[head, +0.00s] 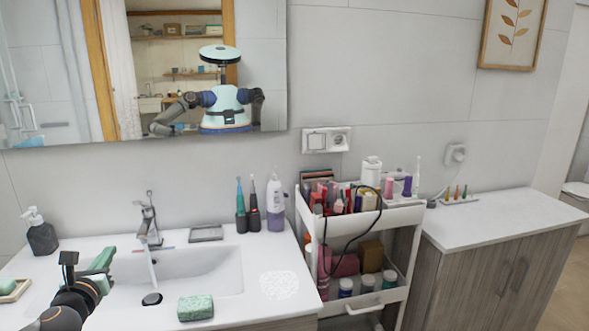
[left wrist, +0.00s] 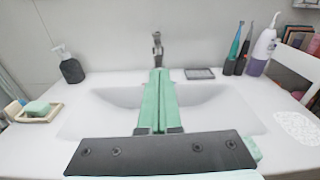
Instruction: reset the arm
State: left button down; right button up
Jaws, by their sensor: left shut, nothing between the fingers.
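My left gripper (head: 104,260) is at the left of the head view, above the left part of the white sink (head: 215,275). Its green fingers are shut against each other with nothing between them, as the left wrist view (left wrist: 159,100) shows. The fingers point towards the wall and the faucet (head: 148,222). The faucet also shows just beyond the fingertips in the left wrist view (left wrist: 157,45). My right gripper is in neither view, apart from my small reflection in the mirror (head: 262,70).
A soap dispenser (head: 40,232) and a soap dish (head: 14,290) stand left. A green sponge (head: 195,308) lies on the front rim. Toothbrushes (head: 254,208) and a lilac bottle (head: 276,205) stand behind right. A filled cosmetics cart (head: 404,218) stands beside a cabinet (head: 495,215).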

pick_arm(q)
jog(key=s+d+f+n+g+h, duration=0.25)
jog(key=s+d+f+n, duration=0.4)
jog(key=d+f, duration=0.4)
jog(key=s+d+f+n+g+h, duration=0.25)
jog(key=s+d+f+n, duration=0.45)
jog(key=f, duration=0.7)
jog(key=s+d+f+n+g, duration=0.1)
jog(key=s+d+f+n, duration=0.2)
jog(key=s+f+n, duration=0.2)
jog(key=s+d+f+n+g+h, duration=0.1)
jog(key=s+d+f+n, duration=0.2)
jog(key=s+n, duration=0.9)
jog(key=s+f, duration=0.2)
jog(key=shift+s+d, duration=0.2)
jog(key=shift+s, duration=0.1)
jog(key=shift+a+n+g, duration=0.1)
jog(key=shift+n+g, duration=0.15)
jog(key=shift+g, duration=0.05)
